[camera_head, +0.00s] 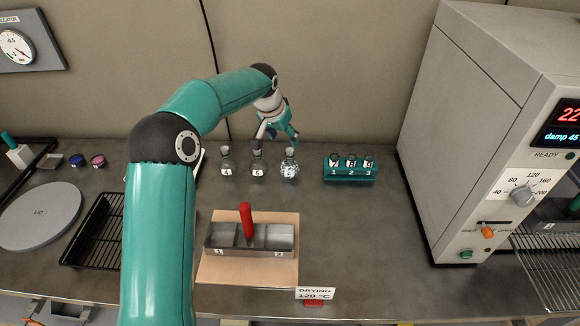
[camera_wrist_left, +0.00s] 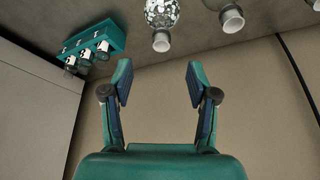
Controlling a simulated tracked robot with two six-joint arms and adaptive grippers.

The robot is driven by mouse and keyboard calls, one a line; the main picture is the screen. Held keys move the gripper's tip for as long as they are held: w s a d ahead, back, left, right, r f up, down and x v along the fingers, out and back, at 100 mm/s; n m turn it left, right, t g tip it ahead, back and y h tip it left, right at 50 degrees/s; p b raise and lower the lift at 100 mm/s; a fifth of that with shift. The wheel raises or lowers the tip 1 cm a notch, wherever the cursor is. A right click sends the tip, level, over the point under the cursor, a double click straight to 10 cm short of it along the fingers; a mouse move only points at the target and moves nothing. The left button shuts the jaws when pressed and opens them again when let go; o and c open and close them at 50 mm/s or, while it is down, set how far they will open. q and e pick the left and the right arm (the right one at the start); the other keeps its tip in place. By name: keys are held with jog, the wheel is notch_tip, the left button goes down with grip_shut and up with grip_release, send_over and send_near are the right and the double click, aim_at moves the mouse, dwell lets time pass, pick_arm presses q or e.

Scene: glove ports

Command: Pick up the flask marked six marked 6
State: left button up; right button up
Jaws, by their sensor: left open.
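The flask marked 6 (camera_head: 258,168) is a small clear flask standing upright on the grey bench, in the middle of a row of three. In the left wrist view its neck (camera_wrist_left: 232,19) shows at the top, right of centre. My left gripper (camera_head: 276,138) is open and empty, just behind and above the row, close to flask 6 and the speckled flask. The left wrist view shows its two fingers (camera_wrist_left: 160,82) spread with nothing between them. My right gripper is not in view.
The speckled flask (camera_head: 290,169) stands right of flask 6, another labelled flask (camera_head: 227,168) left of it. A teal rack (camera_head: 350,178) with small vials is further right. A metal tray (camera_head: 227,252) with a red handle lies in front. A large oven (camera_head: 470,130) bounds the right.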

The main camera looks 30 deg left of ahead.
aim_at(289, 155)
pick_arm(q)
jog(key=x, duration=0.6)
jog(key=shift+f+p, duration=0.1)
jog(key=shift+p, duration=0.3)
jog(key=p+x, duration=0.2)
jog(key=x, duration=0.2)
jog(key=shift+a+f, duration=0.15)
jog(key=shift+f, duration=0.2)
jog(key=shift+w+f, duration=0.1)
jog(key=shift+f, duration=0.15)
grip_shut()
